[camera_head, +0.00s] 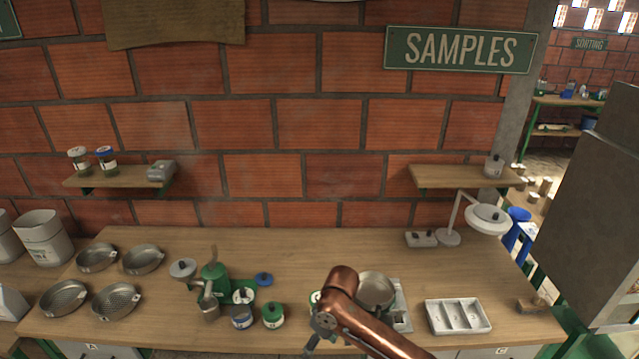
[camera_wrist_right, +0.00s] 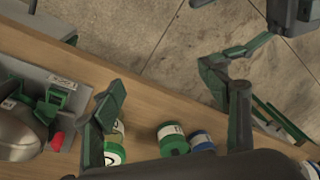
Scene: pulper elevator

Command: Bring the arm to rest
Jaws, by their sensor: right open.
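My right arm (camera_head: 365,325), copper-coloured, comes in from the bottom of the head view, right of centre, and bends down over the front of the wooden table. My right gripper (camera_wrist_right: 170,90) is open in the right wrist view, with its green-padded fingers spread apart and nothing between them. In the head view only a dark part of it shows under the bent arm, at the table's front. My left arm and left gripper are not in view.
On the table (camera_head: 200,245) are a green grinder (camera_head: 214,274), several lidded jars (camera_head: 273,315), perforated pans (camera_head: 145,260), a round metal pan (camera_head: 375,291) close beside my arm, a white tray (camera_head: 458,316) and a lamp (camera_head: 488,219). The table's middle back is clear.

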